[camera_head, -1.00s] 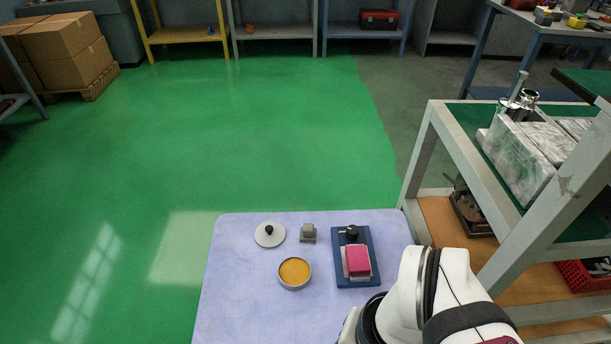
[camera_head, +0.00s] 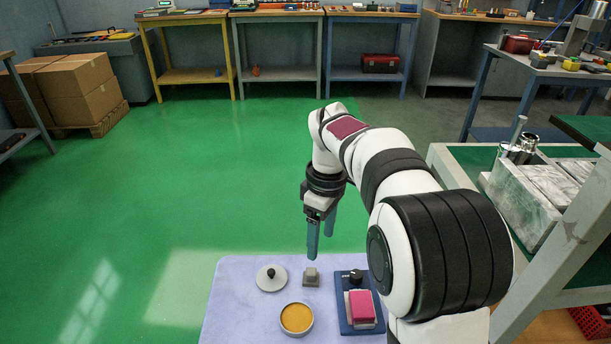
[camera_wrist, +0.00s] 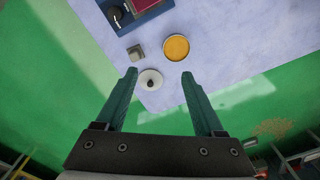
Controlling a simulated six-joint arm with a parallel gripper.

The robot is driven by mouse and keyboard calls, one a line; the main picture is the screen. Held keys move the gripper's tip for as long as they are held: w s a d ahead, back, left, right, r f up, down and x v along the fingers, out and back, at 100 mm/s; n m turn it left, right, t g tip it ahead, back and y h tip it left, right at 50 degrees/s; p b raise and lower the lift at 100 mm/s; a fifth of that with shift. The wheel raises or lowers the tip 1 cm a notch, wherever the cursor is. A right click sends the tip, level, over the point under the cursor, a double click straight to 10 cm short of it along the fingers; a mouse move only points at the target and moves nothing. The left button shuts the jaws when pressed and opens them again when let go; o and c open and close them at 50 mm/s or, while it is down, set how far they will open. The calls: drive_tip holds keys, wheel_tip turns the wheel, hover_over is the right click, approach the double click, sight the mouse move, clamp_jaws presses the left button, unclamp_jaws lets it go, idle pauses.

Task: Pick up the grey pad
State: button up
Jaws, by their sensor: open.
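The grey pad (camera_head: 311,277) is a small grey block with a raised part, lying near the far edge of the pale blue tabletop (camera_head: 235,310). It stands between a round lid and a blue tray. In the wrist view the grey pad (camera_wrist: 136,52) lies above the left fingertip, not between the fingers. My gripper (camera_head: 321,247) is high above the table's far side, pointing down with its teal fingers apart. In the wrist view my gripper (camera_wrist: 160,74) is open and empty, with the lid showing between its fingertips.
The pale lid (camera_head: 271,278) with a black knob lies left of the pad. An open round tin (camera_head: 297,318) with orange contents is nearer. The blue tray (camera_head: 345,326) at right holds a black knob and a pink-topped block (camera_head: 361,306). A metal cart (camera_head: 455,172) stands at right.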

sight(311, 271)
drive_tip(key=w+a+f+n, duration=0.2)
drive_tip(key=w+f+n, duration=0.3)
drive_tip(key=w+f, duration=0.15)
drive_tip(key=f, duration=0.4)
drive_tip(key=w+f, duration=0.1)
drive_tip(key=f, duration=0.9)
drive_tip(key=shift+w+d+f, duration=0.2)
drive_tip(key=shift+d, duration=0.1)
clamp_jaws()
